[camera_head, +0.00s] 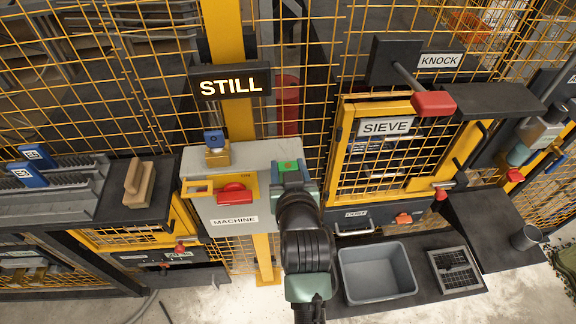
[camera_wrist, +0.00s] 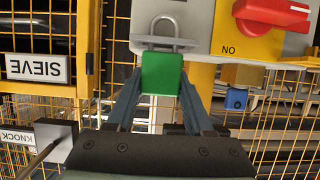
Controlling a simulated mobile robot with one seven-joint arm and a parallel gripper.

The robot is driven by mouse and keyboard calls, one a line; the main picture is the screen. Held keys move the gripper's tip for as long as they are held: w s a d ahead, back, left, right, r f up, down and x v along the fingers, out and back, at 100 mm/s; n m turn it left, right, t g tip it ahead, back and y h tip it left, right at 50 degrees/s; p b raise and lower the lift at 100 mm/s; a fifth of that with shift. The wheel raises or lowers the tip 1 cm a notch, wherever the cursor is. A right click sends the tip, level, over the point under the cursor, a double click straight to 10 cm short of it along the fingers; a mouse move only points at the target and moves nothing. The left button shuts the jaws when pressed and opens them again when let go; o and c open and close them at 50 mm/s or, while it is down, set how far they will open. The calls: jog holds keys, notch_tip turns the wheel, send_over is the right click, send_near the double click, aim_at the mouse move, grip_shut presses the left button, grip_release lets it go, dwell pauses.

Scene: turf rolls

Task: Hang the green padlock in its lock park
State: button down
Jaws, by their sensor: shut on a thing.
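The green padlock (camera_wrist: 162,73) is between the two fingers of my gripper (camera_wrist: 160,88), which is shut on its body. In the wrist view its grey shackle (camera_wrist: 178,24) shows against the pale grey machine box. I cannot tell whether the shackle hangs on anything. In the head view the green padlock (camera_head: 289,166) is at the right end of the machine box (camera_head: 255,155), with my gripper (camera_head: 290,178) at it. I cannot make out the lock park for certain.
A red switch (camera_head: 235,193) on a yellow plate is on the machine box. A blue padlock (camera_head: 213,138) on a brass-coloured block stands at its back left. The yellow sieve cage (camera_head: 385,150) is close on the right. A grey bin (camera_head: 377,272) stands below right.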

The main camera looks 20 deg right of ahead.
jog(key=shift+f, duration=0.25)
jog(key=shift+c, duration=1)
grip_release()
jog(key=b+v, duration=0.3)
jog(key=v, duration=1)
jog(key=shift+b, duration=0.4)
